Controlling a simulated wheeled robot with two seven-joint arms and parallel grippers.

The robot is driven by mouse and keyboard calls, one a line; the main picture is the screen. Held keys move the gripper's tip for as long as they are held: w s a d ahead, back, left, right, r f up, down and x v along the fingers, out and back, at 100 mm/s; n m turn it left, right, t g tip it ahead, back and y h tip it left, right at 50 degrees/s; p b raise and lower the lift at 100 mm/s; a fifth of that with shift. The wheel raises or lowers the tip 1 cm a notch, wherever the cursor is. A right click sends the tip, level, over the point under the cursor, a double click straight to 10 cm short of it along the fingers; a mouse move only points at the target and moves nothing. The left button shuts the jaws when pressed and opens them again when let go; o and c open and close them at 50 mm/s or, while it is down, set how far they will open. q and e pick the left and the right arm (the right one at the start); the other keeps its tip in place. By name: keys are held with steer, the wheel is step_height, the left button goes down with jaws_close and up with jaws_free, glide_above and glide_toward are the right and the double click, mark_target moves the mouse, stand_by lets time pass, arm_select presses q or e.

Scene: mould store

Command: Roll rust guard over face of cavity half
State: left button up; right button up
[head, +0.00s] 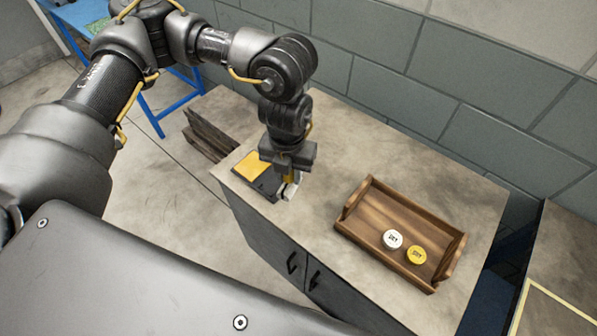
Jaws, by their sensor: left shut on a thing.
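My left gripper (289,176) points down over the left part of the worktop and is shut on a small tool, which looks like a roller (290,190) with a pale lower part and a bit of yellow above it. The gripper hides most of this tool. Just left of it, a dark flat block or tray with a yellow face (254,164) lies on the worktop; I cannot tell for sure whether it is the cavity half. I cannot tell whether the roller touches it. My right gripper is not in view.
Bare top lies between tray and gripper. A grey block wall (390,90) closes the back.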

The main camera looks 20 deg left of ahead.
arm_select(q)
steer(key=w+a+f+n+p, duration=0.1)
steer(key=w+a+f+n, duration=0.15)
steer(key=w+a, duration=0.4)
steer(key=w+a+f+n+p, duration=0.15)
steer(key=w+a+n, duration=0.25)
steer(key=a, duration=0.6)
steer(key=shift+s+a+f+b, duration=0.1)
steer(key=shift+f+b, duration=1.35)
steer(key=shift+b, duration=0.2)
steer(key=shift+s+a+f+b, duration=0.1)
steer(key=shift+f+b, duration=1.3)
steer(key=shift+b, duration=0.2)
steer(key=shift+f+b, duration=0.3)
steer(key=shift+f, duration=0.2)
step_height(320, 180, up, 7)
steer(key=p, duration=0.7)
steer(key=shift+p, duration=0.35)
